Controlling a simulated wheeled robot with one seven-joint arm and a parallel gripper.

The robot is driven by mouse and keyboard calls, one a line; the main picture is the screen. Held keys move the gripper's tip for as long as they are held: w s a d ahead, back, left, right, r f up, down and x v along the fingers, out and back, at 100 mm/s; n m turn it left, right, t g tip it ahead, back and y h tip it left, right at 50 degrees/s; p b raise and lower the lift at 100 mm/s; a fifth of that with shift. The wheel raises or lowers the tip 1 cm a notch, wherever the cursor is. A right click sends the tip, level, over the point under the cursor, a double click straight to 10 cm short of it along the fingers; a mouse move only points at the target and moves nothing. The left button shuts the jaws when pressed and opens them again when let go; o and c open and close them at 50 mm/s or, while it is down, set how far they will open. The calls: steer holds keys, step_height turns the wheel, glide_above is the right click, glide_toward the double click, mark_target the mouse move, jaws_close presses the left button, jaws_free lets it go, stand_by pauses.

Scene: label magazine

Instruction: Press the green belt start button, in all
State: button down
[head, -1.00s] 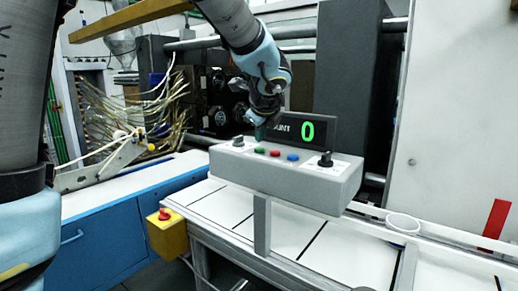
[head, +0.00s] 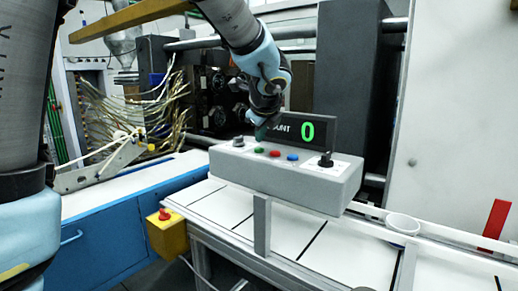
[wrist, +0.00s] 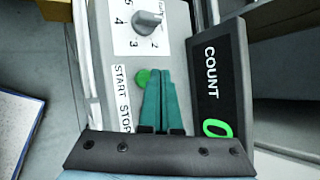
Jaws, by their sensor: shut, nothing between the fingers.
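The green start button (head: 259,150) sits on the top face of a grey control box (head: 285,184), left of a red button (head: 275,153) and a blue button (head: 292,157). In the wrist view the green button (wrist: 142,77) shows beside the START label, partly covered by my fingers. My gripper (wrist: 159,72) is shut and empty, its green fingertips close to the button. In the head view my gripper (head: 261,132) is just above it. I cannot tell whether the tips touch it. The count display (head: 300,130) reads 0.
A dial knob (wrist: 147,20) stands on the box near the green button, and another knob (head: 326,160) at its right end. A yellow box with a red emergency button (head: 164,214) is at the lower left. A white cup (head: 402,223) stands on the right of the belt.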

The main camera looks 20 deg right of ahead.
steer(key=shift+f, duration=0.15)
steer(key=shift+f+b, duration=0.25)
steer(key=shift+b, duration=0.15)
